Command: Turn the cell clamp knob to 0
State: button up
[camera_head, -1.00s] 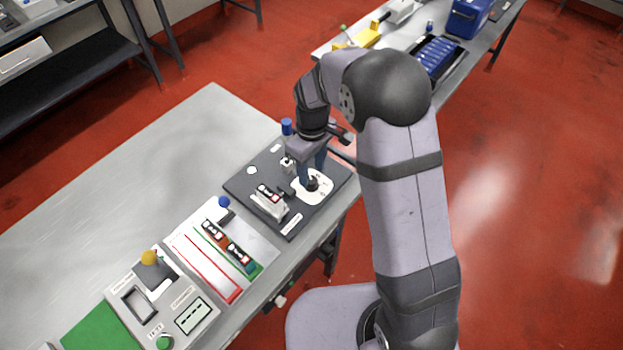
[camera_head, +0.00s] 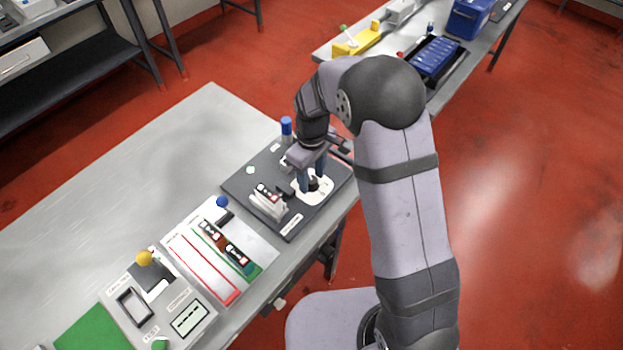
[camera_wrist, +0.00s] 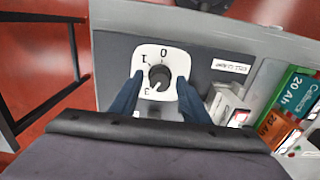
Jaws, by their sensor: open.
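The cell clamp knob (camera_wrist: 160,77) is a black round knob on a white dial plate (camera_wrist: 179,56) in the wrist view. The numbers 0, 1 and 3 show around it, and a light pointer mark seems to face the 3. In the head view the knob (camera_head: 313,184) sits on its white plate (camera_head: 322,196) on a dark fixture board. My gripper (camera_wrist: 159,95) is open, with one blue finger on each side of the knob. In the head view my gripper (camera_head: 313,181) stands over the dial, fingers pointing down. Contact with the knob cannot be told.
A white cell holder (camera_head: 268,204) stands beside the dial on the dark board (camera_head: 240,183). A blue-topped post (camera_head: 286,127) rises behind. A tray with cells (camera_head: 225,245) and a grey tester panel (camera_head: 180,325) lie nearer. The bench's left part is clear.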

jog(key=c, duration=0.9)
jog(key=m+p, duration=0.1)
jog(key=m, duration=0.3)
jog(key=shift+m, duration=0.9)
